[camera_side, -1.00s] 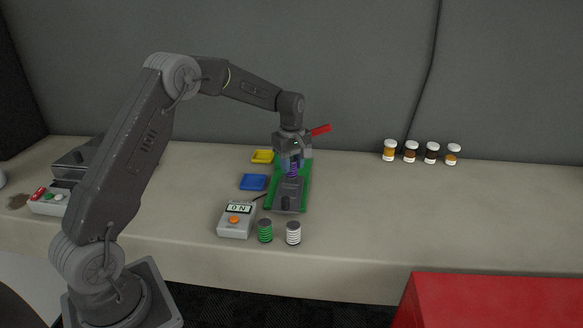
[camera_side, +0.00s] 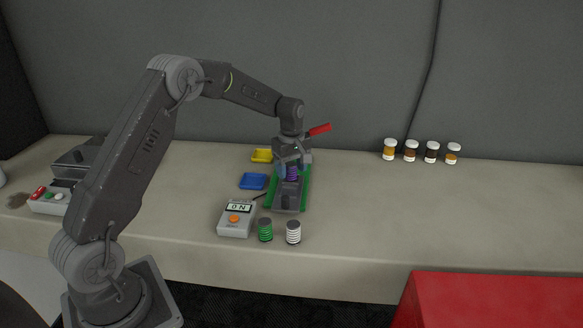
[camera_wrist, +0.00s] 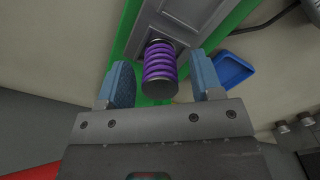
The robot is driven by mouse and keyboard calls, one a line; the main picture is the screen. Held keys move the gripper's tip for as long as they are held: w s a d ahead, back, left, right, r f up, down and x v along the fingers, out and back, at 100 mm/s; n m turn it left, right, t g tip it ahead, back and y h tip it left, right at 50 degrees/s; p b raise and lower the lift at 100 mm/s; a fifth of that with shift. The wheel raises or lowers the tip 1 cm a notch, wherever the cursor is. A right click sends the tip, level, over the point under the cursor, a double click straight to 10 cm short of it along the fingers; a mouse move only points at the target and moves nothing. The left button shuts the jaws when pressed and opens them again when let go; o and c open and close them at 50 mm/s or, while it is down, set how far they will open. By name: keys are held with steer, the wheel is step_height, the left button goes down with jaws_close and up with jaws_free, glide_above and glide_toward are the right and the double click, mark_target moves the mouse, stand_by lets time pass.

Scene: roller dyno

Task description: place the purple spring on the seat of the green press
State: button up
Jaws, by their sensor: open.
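The purple spring (camera_wrist: 160,66) stands on the green press (camera_wrist: 125,40), between my open fingers in the wrist view. It also shows in the side view (camera_side: 292,173), below my gripper (camera_side: 291,160). My gripper (camera_wrist: 160,88) is open, with a blue pad on each side of the spring and a visible gap to each pad. The press, with its green base (camera_side: 306,190) and red lever (camera_side: 319,130), stands on the bench. The seat under the spring is mostly hidden, so I cannot tell exactly how the spring sits on it.
A grey readout box (camera_side: 237,219), a green spring (camera_side: 265,230) and a white spring (camera_side: 293,232) stand in front of the press. Blue (camera_side: 253,181) and yellow (camera_side: 262,156) trays lie left of it. Several jars (camera_side: 411,151) stand at the back right.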

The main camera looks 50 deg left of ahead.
steer(key=s+d+r+m+t, duration=0.1)
steer(key=s+d+r+m, duration=0.1)
steer(key=r, duration=0.7)
steer(key=s+d+r+m, duration=0.1)
steer(key=s+d+r, duration=0.15)
steer(key=r, duration=0.55)
steer(key=s+d+r+m+t, duration=0.2)
steer(key=s+d+r+m, duration=0.25)
steer(key=s+d, duration=0.35)
steer(key=s+d+f+m+t, duration=0.1)
steer(key=s+m, duration=0.3)
steer(key=s, duration=0.5)
steer(key=s+d+f+m+t, duration=0.1)
steer(key=s+d+f+m, duration=0.2)
steer(key=s, duration=0.6)
steer(key=shift+d+f+m+t, duration=0.25)
steer(key=shift+d+m, duration=0.25)
steer(key=shift+m, duration=0.65)
